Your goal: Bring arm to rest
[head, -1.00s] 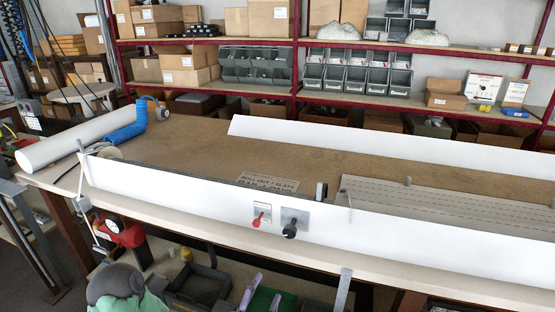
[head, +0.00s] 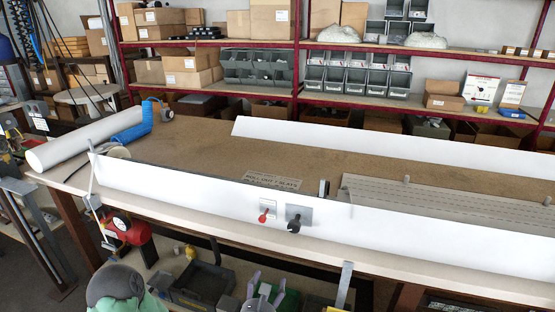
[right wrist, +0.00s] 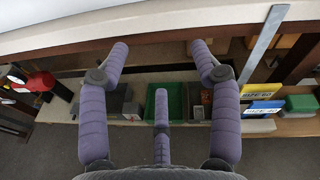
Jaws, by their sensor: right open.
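My right gripper (head: 265,290) shows at the bottom edge of the head view, low in front of the workbench (head: 330,255). In the right wrist view its three purple-grey fingers (right wrist: 160,75) are spread apart with nothing between them. The bench's front edge crosses the top of that view, beyond the fingertips. My left gripper is not in view.
Long white profiles (head: 390,233) and a grey slatted panel (head: 400,195) lie on the bench. A white roll (head: 75,143) is at the left end. Under the bench are dark bins (head: 203,285), a green box (right wrist: 177,100) and a metal upright (right wrist: 262,45).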

